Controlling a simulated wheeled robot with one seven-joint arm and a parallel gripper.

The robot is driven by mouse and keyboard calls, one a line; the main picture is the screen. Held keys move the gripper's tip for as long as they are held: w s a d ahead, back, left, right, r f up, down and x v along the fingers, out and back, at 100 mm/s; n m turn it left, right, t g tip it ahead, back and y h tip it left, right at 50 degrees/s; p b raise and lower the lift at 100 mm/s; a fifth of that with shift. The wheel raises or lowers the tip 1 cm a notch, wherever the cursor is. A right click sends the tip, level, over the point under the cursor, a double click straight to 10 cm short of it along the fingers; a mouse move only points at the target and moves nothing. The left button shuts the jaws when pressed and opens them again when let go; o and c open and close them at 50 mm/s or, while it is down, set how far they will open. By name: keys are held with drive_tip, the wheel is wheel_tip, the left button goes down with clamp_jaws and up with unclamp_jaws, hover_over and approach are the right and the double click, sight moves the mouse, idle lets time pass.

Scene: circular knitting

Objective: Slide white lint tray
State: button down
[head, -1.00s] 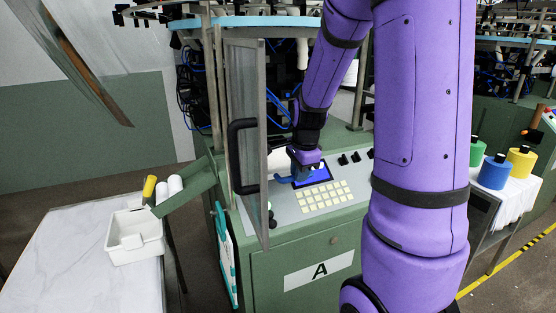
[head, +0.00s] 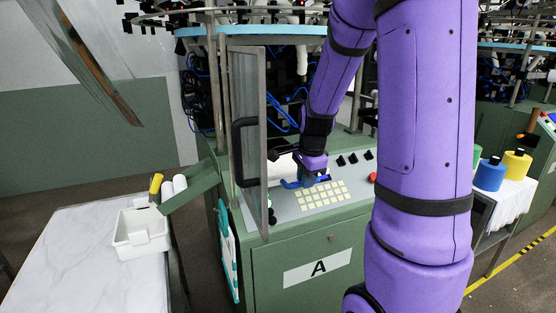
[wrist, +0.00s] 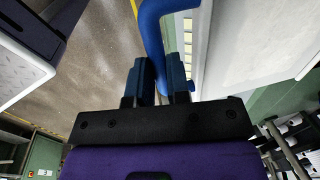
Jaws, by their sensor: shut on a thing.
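My gripper (head: 312,172) is low over the sloped console of the green machine, just above the keypad. In the wrist view its two blue-tipped fingers (wrist: 160,85) are shut on a blue curved piece (wrist: 154,30), which also shows as a blue hook shape (head: 291,184) in the head view. A white smooth body (head: 281,170) lies on the console left of my gripper, partly hidden by the door. A broad white surface (wrist: 255,45) fills the right of the wrist view. I cannot tell whether either is the lint tray. A white open tray (head: 124,250) sits on the left table.
A framed clear door (head: 247,130) with a black handle stands open left of my arm. The keypad (head: 322,195), knobs and a red button (head: 373,177) are on the console. Yarn cones (head: 490,174) stand at right. The marble table (head: 60,265) is mostly clear.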

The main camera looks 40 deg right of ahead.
drive_tip(key=c, duration=1.1)
unclamp_jaws()
drive_tip(key=r, duration=0.4)
drive_tip(key=s+r, duration=0.1)
drive_tip(key=r, duration=0.1)
drive_tip(key=shift+a, duration=0.1)
